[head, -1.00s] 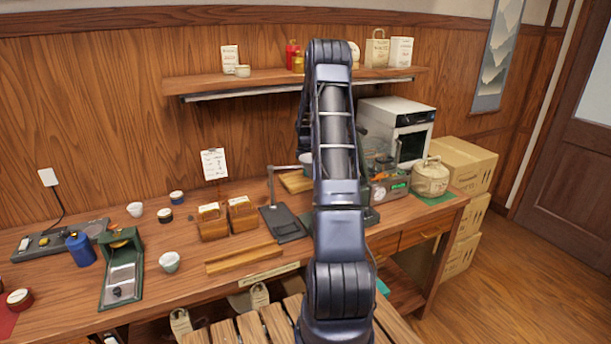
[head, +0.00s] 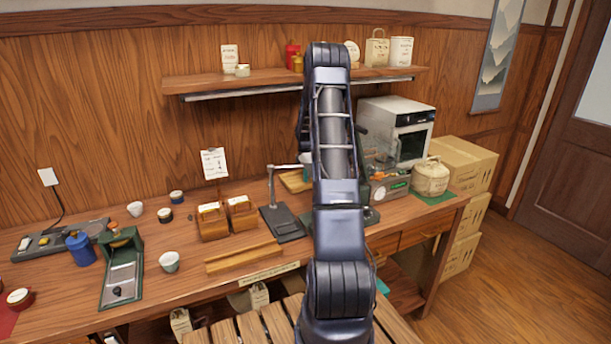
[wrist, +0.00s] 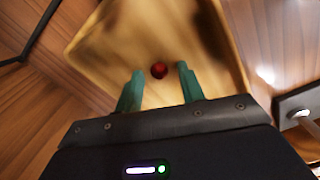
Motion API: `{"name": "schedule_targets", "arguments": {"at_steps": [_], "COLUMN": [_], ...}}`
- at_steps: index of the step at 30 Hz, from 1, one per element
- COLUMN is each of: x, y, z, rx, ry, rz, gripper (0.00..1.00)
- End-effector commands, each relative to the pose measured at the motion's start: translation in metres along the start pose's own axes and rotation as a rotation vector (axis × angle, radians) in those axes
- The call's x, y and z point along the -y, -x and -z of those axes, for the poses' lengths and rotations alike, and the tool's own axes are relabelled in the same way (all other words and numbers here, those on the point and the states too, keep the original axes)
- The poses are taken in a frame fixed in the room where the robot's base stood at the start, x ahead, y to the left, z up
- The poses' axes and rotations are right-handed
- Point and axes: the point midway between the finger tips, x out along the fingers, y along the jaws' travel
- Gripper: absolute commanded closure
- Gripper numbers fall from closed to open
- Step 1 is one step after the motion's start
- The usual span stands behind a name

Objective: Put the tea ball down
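The tea ball is a small dark red ball (wrist: 159,70) in the wrist view. It appears to lie on a pale wooden tray (wrist: 105,50), just beyond and between my fingertips. My gripper (wrist: 159,78) has two teal fingers spread apart, with a visible gap on each side of the ball. In the head view, my arm hides most of the gripper and the ball; part of the wooden tray (head: 293,181) shows just left of the arm.
A black stand with a grey arm (head: 284,222) is left of the tray. A scale (head: 395,188), a white oven (head: 405,125) and a round wrapped bundle (head: 431,178) are to the right. Wooden boxes (head: 212,222) stand further left. A shelf (head: 240,82) hangs above.

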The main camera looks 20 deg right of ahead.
Motion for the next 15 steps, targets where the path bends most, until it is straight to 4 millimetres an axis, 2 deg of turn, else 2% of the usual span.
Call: {"name": "schedule_targets", "arguments": {"at_steps": [5, 15], "x": [-0.001, -0.001], "y": [0.017, 0.065], "z": [0.000, 0.000], "rx": [0.000, 0.000], "ry": [0.000, -0.001], "rz": [-0.002, -0.002], "gripper": [0.61, 0.61]}}
